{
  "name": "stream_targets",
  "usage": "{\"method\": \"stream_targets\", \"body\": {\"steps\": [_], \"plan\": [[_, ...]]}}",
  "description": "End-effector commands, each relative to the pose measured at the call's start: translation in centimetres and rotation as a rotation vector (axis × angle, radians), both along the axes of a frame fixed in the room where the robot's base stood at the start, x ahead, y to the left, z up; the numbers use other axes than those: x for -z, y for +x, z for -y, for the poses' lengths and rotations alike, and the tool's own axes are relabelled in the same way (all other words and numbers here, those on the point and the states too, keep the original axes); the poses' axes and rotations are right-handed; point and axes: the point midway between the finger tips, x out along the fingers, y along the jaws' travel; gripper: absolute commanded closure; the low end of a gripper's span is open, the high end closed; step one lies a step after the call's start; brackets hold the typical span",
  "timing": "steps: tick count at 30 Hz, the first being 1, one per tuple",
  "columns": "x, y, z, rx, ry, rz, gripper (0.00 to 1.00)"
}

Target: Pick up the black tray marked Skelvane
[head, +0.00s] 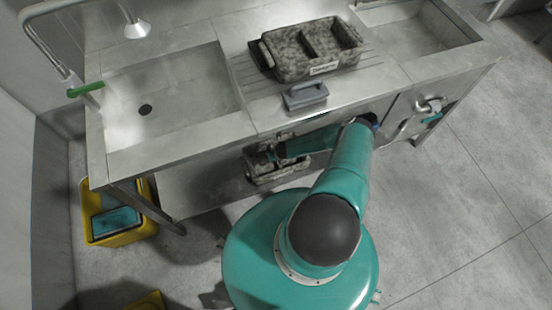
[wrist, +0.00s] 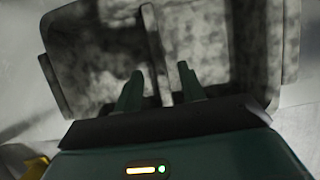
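Two mottled dark grey, two-compartment trays show in the head view. One tray (head: 283,68) sits on the ribbed drainboard between the sinks, with a pale label on its front too small to read. The other tray (head: 262,178) is on the shelf below the counter, partly hidden by the counter edge and my arm; no label on it can be made out. My gripper (head: 268,156) is over this lower tray. In the wrist view, my gripper (wrist: 159,84) has its fingers apart, one each side of the tray's central divider (wrist: 153,45). Contact cannot be told.
A grey handled block (head: 306,97) stands on the counter's front edge. The counter edge overhangs the lower shelf (head: 190,195) close above my arm. A yellow bucket (head: 134,238) is on the floor at left. Floor at right is clear.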

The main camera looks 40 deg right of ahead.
Motion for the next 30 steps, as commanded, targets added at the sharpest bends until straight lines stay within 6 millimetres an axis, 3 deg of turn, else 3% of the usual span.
{"method": "stream_targets", "body": {"steps": [6, 14, 21, 30], "plan": [[2.1, 1.0, 0.1, 0.0, 0.0, 0.001, 0.6], [2.3, 1.1, 0.2, 0.0, 0.001, 0.001, 0.6], [2.3, 1.1, 0.2, 0.0, 0.001, 0.001, 1.0], [2.2, 1.1, 0.2, 0.001, 0.0, 0.002, 1.0]]}}
